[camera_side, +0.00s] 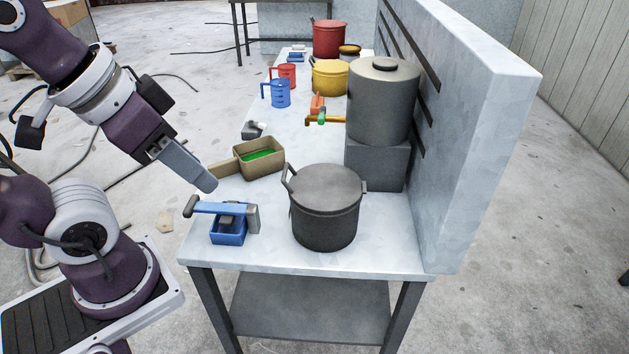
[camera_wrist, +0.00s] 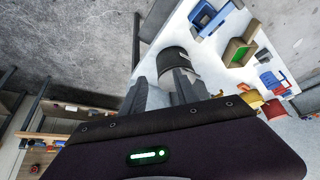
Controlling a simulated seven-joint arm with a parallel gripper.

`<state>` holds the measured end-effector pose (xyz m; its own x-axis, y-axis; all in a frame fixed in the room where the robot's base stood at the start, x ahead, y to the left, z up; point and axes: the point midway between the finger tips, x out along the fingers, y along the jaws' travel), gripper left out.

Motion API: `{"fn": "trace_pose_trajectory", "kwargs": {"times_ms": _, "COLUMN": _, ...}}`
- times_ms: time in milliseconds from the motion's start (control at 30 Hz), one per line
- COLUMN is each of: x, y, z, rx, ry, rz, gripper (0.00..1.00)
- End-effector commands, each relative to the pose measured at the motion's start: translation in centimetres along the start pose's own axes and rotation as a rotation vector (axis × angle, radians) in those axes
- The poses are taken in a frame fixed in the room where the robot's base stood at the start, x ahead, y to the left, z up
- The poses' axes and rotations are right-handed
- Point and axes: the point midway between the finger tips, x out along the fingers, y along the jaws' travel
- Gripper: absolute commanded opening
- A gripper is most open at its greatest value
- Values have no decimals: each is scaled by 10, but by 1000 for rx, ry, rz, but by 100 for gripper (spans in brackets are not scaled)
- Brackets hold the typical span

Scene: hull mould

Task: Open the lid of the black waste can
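The black waste can (camera_side: 325,222) stands upright at the near end of the white table, with its flat lid (camera_side: 325,186) lying closed on top. A handle rises at the lid's left side. In the wrist view the can (camera_wrist: 176,62) is beyond my fingers, partly hidden by one of them. My gripper (camera_side: 210,186) is in the air to the left of the can, near the table's left edge, and touches nothing. In the wrist view its fingers (camera_wrist: 160,88) are apart with nothing between them.
A blue tool (camera_side: 228,222) sits left of the can, with a brown box (camera_side: 260,157) with green content behind it. A large grey tank (camera_side: 383,105) stands on a block (camera_side: 378,163) behind right. A wall (camera_side: 460,130) bounds the table's right side.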

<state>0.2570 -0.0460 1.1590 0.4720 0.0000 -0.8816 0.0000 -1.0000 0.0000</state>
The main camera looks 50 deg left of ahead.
Motion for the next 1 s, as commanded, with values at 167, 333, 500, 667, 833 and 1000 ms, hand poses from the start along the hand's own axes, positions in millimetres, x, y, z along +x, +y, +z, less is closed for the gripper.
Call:
{"fn": "trace_pose_trajectory", "kwargs": {"times_ms": 167, "x": -20, "y": 0, "z": -12, "rx": 0, "ry": 7, "rz": 0, "gripper": 31}}
{"fn": "trace_pose_trajectory", "kwargs": {"times_ms": 333, "x": -16, "y": -28, "z": -3, "rx": 246, "ry": -210, "rz": -113, "gripper": 31}}
{"fn": "trace_pose_trajectory", "kwargs": {"times_ms": 500, "x": 12, "y": -88, "z": 5, "rx": 757, "ry": -523, "rz": -374, "gripper": 31}}
{"fn": "trace_pose_trajectory", "kwargs": {"times_ms": 667, "x": 23, "y": -123, "z": -41, "rx": 1281, "ry": -725, "rz": -688, "gripper": 31}}
{"fn": "trace_pose_trajectory", "kwargs": {"times_ms": 833, "x": 30, "y": -95, "z": -127, "rx": 1828, "ry": -802, "rz": -1105, "gripper": 31}}
{"fn": "trace_pose_trajectory", "kwargs": {"times_ms": 1000, "x": 61, "y": -50, "z": -156, "rx": 2093, "ry": -787, "rz": -1365, "gripper": 31}}
